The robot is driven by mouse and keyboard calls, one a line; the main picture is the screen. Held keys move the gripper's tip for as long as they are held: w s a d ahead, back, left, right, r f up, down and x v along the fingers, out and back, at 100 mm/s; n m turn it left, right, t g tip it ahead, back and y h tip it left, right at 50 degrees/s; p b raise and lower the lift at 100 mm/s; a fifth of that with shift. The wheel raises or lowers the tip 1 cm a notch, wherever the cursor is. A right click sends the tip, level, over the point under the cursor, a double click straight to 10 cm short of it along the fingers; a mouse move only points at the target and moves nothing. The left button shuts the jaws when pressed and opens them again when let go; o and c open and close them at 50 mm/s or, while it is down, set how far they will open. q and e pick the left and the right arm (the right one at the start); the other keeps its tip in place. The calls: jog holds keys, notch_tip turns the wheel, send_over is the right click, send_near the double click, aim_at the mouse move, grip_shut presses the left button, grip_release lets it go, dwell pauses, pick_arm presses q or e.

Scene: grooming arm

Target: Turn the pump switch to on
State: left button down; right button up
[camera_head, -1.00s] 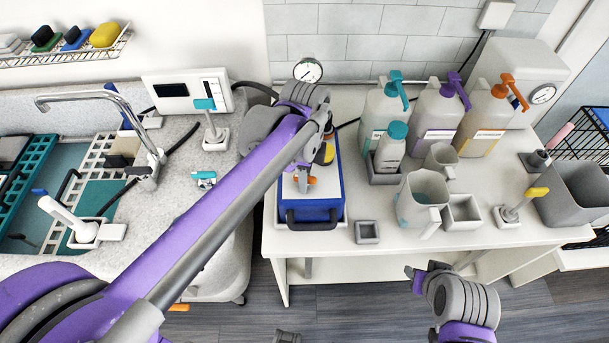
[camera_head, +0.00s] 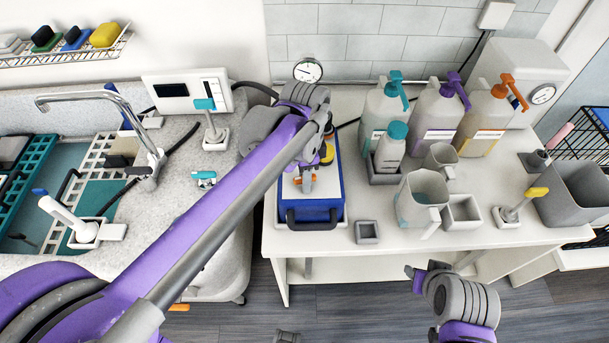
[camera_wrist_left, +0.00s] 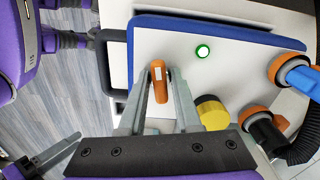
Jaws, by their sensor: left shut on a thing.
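The pump unit is a blue box with a white top (camera_head: 323,205) on the white table, under my left forearm in the head view. In the left wrist view its pump switch, an orange knob with a white mark (camera_wrist_left: 159,82), stands on the white panel. My left gripper (camera_wrist_left: 160,84) is shut on this knob, one finger on each side. A round green light (camera_wrist_left: 202,50) glows on the panel beside it. In the head view the left gripper (camera_head: 306,182) is over the box's top, partly hiding the knob. My right gripper (camera_head: 415,278) is in front of the table, apart from everything.
A yellow cap (camera_wrist_left: 213,112) and orange-collared hose fittings (camera_wrist_left: 290,70) sit close to the left gripper. Pump bottles (camera_head: 433,120), a grey jug (camera_head: 421,198) and small grey trays stand right of the box. A gauge (camera_head: 308,70) is on the wall behind.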

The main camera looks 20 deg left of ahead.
pick_arm(q)
jog(key=shift+n, duration=1.4)
jog(key=c, duration=0.7)
grip_release()
jog(key=shift+r+p, duration=2)
jog(key=shift+r, duration=2.05)
jog(key=shift+w, duration=0.1)
pick_arm(e)
jog(key=w+r, duration=0.3)
jog(key=r, duration=0.3)
jog(key=shift+t, duration=0.3)
pick_arm(q)
jog(key=shift+o, duration=0.3)
